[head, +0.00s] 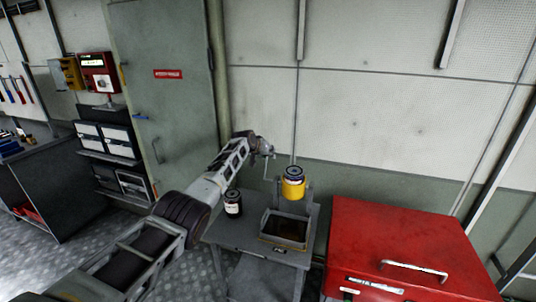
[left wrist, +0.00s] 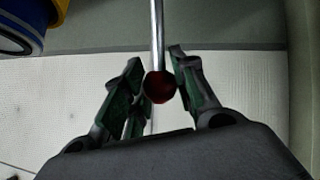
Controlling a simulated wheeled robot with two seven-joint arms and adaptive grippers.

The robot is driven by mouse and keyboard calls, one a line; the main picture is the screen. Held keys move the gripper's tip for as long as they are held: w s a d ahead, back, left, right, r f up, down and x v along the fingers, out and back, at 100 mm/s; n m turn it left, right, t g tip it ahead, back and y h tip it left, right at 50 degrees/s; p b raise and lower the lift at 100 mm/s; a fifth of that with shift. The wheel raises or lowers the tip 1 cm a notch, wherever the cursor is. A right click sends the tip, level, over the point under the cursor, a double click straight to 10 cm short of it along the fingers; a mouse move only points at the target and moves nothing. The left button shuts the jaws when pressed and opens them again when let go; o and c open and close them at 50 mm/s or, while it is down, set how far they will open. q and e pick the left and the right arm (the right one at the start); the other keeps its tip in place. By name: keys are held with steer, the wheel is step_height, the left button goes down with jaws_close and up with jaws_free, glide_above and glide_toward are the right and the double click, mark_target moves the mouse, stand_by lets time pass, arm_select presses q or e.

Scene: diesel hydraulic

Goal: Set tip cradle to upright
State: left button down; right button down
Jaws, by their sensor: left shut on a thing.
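A small grey table (head: 230,236) stands against the wall. At its back, a yellow can with a dark top (head: 293,184) sits in the tip cradle (head: 308,193), whose grey upright shows beside it. The can looks roughly upright in the head view. My left gripper (head: 266,150) is left of the can and above it, at the top of a thin lever (head: 266,167). In the left wrist view, my left gripper (left wrist: 157,82) is shut on the lever's dark red knob (left wrist: 159,88). The metal rod (left wrist: 157,35) runs away from the knob. My right gripper is out of view.
A dark jar with a white label (head: 233,204) stands on the table's left. A shallow metal tray (head: 268,238) sits in front of the can. A red chest (head: 400,240) stands close on the right. The wall is right behind the table.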

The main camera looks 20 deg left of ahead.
arm_select(q)
steer(key=shift+w, duration=0.6)
steer(key=c, duration=1.6)
jaws_free()
steer(key=o, duration=0.5)
steer(key=shift+f, duration=0.25)
steer(key=shift+s+a+r, duration=0.15)
steer(key=shift+s, duration=0.1)
steer(key=v, duration=1.1)
steer(key=shift+s, duration=0.15)
